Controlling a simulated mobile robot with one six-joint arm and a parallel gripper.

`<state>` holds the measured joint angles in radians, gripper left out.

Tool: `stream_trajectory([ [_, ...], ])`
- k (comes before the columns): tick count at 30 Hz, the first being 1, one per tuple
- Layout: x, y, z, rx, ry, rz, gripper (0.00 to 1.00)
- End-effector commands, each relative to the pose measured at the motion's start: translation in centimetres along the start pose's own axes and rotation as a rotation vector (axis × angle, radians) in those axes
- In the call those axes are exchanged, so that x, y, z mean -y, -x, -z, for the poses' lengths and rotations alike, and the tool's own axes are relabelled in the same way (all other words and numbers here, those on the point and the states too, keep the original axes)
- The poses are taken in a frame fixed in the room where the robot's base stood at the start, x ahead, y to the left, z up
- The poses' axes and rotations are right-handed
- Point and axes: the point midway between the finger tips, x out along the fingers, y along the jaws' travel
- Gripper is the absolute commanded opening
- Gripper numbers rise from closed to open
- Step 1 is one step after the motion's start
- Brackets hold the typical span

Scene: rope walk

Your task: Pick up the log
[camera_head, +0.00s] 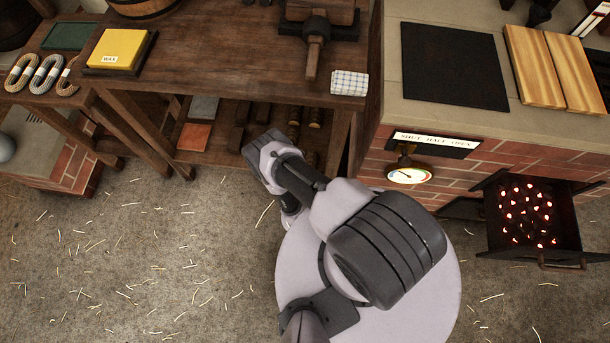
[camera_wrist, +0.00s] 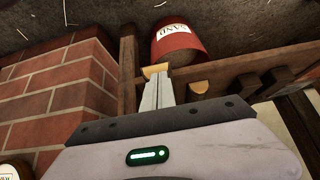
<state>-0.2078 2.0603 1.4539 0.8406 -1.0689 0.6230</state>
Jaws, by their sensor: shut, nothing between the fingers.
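Short round wooden pieces that look like logs (camera_head: 293,131) lie on the low shelf under the bench. Their pale cut ends face out. In the wrist view a pale log end (camera_wrist: 154,71) shows just beyond my fingertips, partly hidden by them, and another pale end (camera_wrist: 200,87) lies to the right. I cannot tell which is the task's log. My gripper (camera_wrist: 158,82) is shut and empty, its fingers pointing at the nearer pale end. I cannot tell whether they touch it. In the head view my arm reaches to the shelf front and the fingertips are hidden.
The bench top (camera_head: 215,60) overhangs the shelf. A brick stove (camera_head: 500,160) stands to the right, with an open drawer of glowing embers (camera_head: 525,215). A red sand bucket (camera_wrist: 178,40) shows beyond the shelf. The floor (camera_head: 130,260) at left has only loose fibres.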

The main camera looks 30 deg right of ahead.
Motion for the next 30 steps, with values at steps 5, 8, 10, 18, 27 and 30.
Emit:
stream_trajectory([
  [5, -0.8, 1.6, 1.5, 0.255, 0.077, 0.014, 0.00],
  [8, -2.7, 3.2, 2.9, 0.459, 0.206, 0.062, 0.00],
  [10, -4.2, 4.1, 3.5, 0.551, 0.283, 0.090, 0.00],
  [18, -5.4, 2.0, 1.4, 0.615, 0.346, 0.111, 0.00],
  [27, -5.4, -3.6, -2.5, 0.614, 0.344, 0.110, 0.00],
  [30, -5.0, -4.7, -1.8, 0.609, 0.342, 0.107, 0.00],
])
